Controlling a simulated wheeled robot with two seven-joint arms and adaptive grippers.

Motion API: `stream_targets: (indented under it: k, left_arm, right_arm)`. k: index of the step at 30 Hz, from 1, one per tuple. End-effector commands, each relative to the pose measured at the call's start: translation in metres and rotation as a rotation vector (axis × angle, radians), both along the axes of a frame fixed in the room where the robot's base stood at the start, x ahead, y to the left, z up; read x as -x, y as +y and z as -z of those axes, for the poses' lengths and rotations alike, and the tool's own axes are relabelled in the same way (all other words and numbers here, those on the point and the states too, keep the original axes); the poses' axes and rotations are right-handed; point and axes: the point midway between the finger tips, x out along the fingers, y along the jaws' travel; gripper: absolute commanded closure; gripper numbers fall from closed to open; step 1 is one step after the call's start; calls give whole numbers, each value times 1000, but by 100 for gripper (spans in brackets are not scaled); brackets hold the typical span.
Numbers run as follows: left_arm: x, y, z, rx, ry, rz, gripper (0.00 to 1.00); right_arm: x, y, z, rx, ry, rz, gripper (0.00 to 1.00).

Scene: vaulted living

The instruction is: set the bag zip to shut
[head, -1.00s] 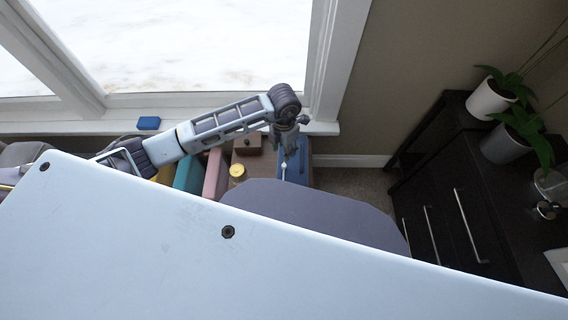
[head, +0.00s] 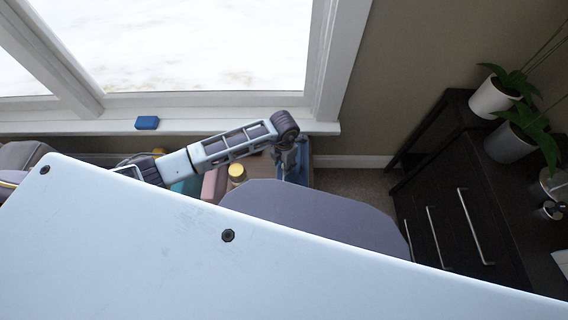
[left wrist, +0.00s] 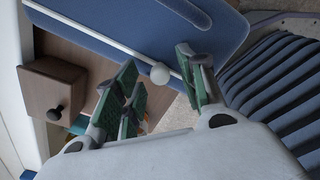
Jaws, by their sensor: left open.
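The blue bag (head: 303,172) lies on the surface below the window, partly hidden by my arm and a grey panel. In the left wrist view its blue face (left wrist: 110,22) fills the top. A thin white zip line (left wrist: 85,29) runs slantwise along it, ending near a round white zip pull (left wrist: 160,75). My left gripper (left wrist: 157,70) is open, its green-padded fingers on either side of the pull with visible gaps. In the head view the left gripper (head: 287,165) is small and mostly hidden at the bag. My right gripper is not in view.
A wooden box (left wrist: 52,88) with a dark knob stands beside the bag. A yellow-lidded jar (head: 237,170) and pink and teal items sit to the left. A blue block (head: 147,122) lies on the windowsill. A dark drawer cabinet (head: 470,220) stands right.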

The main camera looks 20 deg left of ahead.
Motion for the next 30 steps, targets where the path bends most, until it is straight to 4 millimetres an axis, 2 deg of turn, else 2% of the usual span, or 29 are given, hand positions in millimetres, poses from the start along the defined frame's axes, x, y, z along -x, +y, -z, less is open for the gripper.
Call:
stream_targets:
  k: [10, 18, 20, 30]
  left_arm:
    - [0, 0, 2, 0, 0, 0, 59]
    - [0, 0, 2, 0, 0, 0, 94]
    - [0, 0, 2, 0, 0, 0, 100]
    - [0, 0, 2, -1, -1, 0, 100]
  right_arm:
    - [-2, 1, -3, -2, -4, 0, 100]
    - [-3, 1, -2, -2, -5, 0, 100]
    - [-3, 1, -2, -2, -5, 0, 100]
    - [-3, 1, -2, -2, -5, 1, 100]
